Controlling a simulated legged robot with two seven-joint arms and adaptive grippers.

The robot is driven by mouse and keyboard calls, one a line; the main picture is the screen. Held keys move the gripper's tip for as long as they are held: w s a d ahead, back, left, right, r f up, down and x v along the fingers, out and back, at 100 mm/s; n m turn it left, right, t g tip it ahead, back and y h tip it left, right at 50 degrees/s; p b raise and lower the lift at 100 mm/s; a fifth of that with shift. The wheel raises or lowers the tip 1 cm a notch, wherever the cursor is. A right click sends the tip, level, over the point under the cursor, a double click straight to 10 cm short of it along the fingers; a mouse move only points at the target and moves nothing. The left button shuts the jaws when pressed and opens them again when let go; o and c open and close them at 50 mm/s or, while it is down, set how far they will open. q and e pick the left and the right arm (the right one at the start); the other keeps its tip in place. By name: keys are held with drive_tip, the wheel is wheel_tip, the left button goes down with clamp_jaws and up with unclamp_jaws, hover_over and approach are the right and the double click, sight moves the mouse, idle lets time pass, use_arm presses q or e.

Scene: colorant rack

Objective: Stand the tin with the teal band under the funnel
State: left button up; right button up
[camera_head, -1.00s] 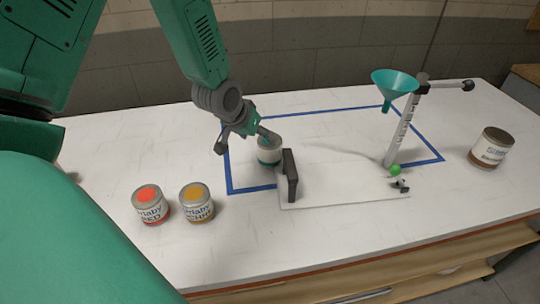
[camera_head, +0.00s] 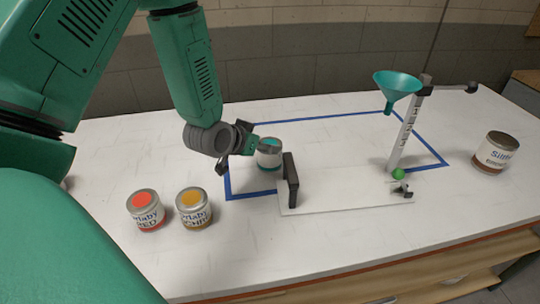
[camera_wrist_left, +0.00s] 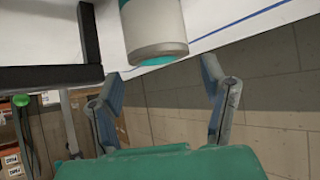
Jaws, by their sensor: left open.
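The tin with the teal band (camera_head: 269,155) stands upright on the table inside the blue outline, just left of the dark upright plate. Its lid has a teal patch. The teal funnel (camera_head: 397,84) hangs from a grey stand (camera_head: 404,140) at the right. My left gripper (camera_head: 246,142) is low at the tin's left side. In the left wrist view the gripper (camera_wrist_left: 161,66) is open, with its fingers spread and the tin (camera_wrist_left: 158,28) just beyond the fingertips, between their lines. No grip shows. My right gripper is not in view.
The dark upright plate (camera_head: 291,180) stands at the left end of a white board (camera_head: 340,195). A green ball (camera_head: 398,174) sits near the stand. A red tin (camera_head: 145,210) and an ochre tin (camera_head: 194,207) stand front left; a large can (camera_head: 495,151) stands far right.

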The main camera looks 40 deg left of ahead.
use_arm(q)
drive_tip(key=shift+x, duration=2.75)
drive_tip(key=c, duration=1.1)
drive_tip(key=shift+o, duration=0.2)
drive_tip(key=shift+r, duration=0.1)
